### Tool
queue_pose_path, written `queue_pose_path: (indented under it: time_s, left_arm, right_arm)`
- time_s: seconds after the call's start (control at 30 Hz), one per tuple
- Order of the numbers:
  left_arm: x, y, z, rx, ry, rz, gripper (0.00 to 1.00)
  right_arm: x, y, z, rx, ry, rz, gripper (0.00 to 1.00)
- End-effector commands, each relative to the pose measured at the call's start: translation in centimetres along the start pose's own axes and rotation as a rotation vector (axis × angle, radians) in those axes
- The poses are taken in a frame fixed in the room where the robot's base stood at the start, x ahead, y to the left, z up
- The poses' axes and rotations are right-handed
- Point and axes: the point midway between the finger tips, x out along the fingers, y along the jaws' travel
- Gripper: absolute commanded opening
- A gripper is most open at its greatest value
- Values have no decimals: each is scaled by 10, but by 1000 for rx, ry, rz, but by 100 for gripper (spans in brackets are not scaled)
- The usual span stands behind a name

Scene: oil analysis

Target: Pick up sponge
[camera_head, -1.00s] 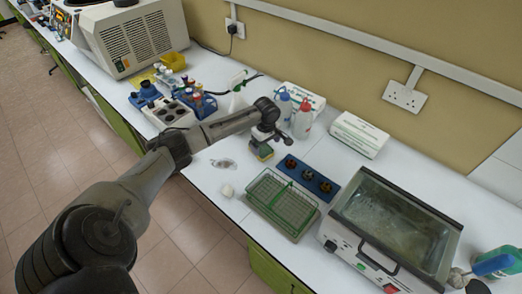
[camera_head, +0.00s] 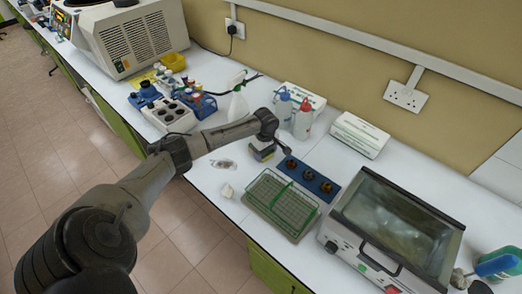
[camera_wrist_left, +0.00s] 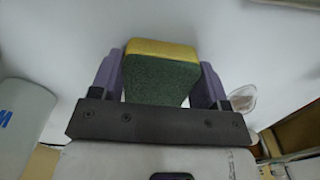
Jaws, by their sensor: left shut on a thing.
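The sponge (camera_wrist_left: 162,82) is a block with a yellow layer and a dark green layer. In the left wrist view it sits between the two purple fingers of my left gripper (camera_wrist_left: 160,88), which is shut on it with a finger against each side. In the head view the left gripper (camera_head: 262,150) is over the bench, left of the blue tray, and hides much of the sponge. I cannot tell whether the sponge touches the bench. My right gripper is not in view.
A green wire rack (camera_head: 282,203) stands in front of the gripper. A blue tray (camera_head: 309,175) with dark round pieces is to its right. Wash bottles (camera_head: 303,122) stand behind it. A clear dish (camera_head: 223,164) and a small white item (camera_head: 227,190) lie to the left.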

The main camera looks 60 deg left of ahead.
Motion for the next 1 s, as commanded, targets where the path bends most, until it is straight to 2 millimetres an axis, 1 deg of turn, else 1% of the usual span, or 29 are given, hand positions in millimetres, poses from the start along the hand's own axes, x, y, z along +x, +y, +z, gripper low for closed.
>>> queue_pose_path:
  time_s: [0.03,0.2,0.43,0.53,0.67,0.83,1.0]
  left_arm:
    - [0,0,0,0,0,0,61]
    - [0,0,0,0,0,0,46]
    - [-1,0,0,0,0,0,46]
    - [-5,0,0,0,0,1,46]
    - [-17,0,0,0,0,1,46]
    - [-44,1,0,1,-1,3,46]
    - [-62,24,25,1,-5,5,46]
  right_arm:
    - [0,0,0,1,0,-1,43]
    - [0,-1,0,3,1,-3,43]
    - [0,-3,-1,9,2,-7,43]
    - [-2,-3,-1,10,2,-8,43]
    - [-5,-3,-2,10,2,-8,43]
    - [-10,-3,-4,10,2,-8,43]
    - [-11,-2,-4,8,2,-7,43]
